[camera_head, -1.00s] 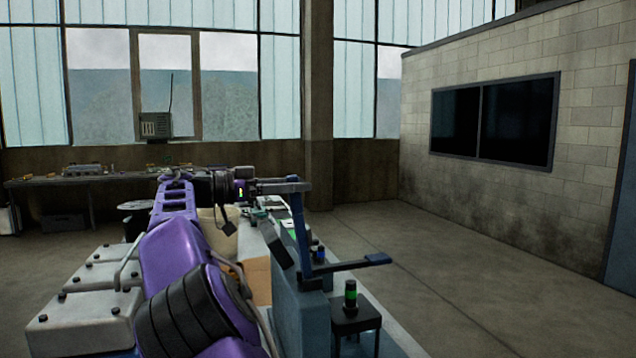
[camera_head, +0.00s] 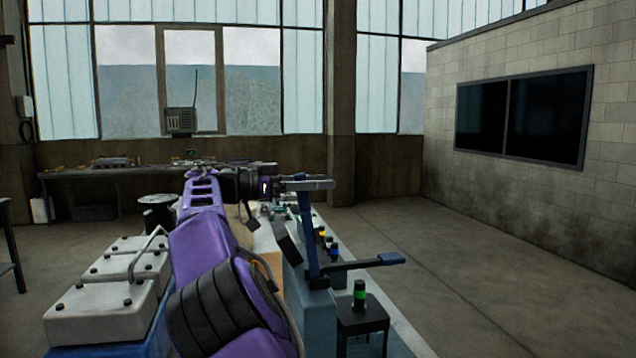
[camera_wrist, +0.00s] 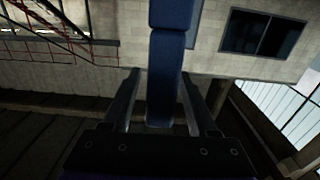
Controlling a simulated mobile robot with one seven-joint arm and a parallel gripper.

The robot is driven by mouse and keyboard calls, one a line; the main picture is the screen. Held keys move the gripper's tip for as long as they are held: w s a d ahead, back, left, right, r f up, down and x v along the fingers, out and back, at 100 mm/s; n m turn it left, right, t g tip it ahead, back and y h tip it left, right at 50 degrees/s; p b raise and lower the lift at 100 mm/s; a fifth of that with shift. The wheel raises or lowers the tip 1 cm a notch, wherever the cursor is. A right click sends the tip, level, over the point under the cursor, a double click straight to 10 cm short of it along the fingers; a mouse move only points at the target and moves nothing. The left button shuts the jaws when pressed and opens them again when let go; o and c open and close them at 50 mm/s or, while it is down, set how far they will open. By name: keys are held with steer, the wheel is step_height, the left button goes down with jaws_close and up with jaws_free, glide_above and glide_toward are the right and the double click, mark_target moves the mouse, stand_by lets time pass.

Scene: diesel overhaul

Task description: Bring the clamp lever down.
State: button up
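The blue clamp lever (camera_head: 309,232) stands nearly upright above a grey-blue block (camera_head: 310,318). A lower blue arm (camera_head: 360,263) reaches right from its foot, with a brighter blue end. My gripper (camera_head: 315,184) is at the top of the lever. In the wrist view, the lever's blue handle (camera_wrist: 168,75) runs down between the two fingers of my gripper (camera_wrist: 160,85). The fingers stand apart, with a visible gap on the left of the handle. Whether the right finger touches it is unclear.
A black stand (camera_head: 362,318) with a green-ringed cylinder (camera_head: 359,294) is beneath the lower arm's end. Pale covers (camera_head: 100,310) lie left of my arm. A workbench (camera_head: 130,170) is along the back wall. The floor on the right (camera_head: 470,270) is clear.

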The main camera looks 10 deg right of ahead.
jaws_close()
stand_by(1.2)
